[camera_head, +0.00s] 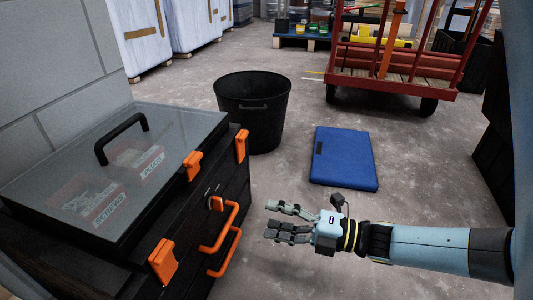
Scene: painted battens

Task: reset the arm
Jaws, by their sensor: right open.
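My right gripper (285,222) is open and empty. Its arm comes in from the right edge, and the fingers point left over the grey floor. The fingers are a short way right of the orange handles (222,235) on the black tool chest (225,195), apart from them in the picture. My left gripper does not show.
The chest has a translucent lid (60,150) with a black handle, over boxes marked screws and plugs. A black bucket (253,115) stands behind it. A blue folded mat (345,158) lies on the floor. A red cart (390,80) stands at the back right.

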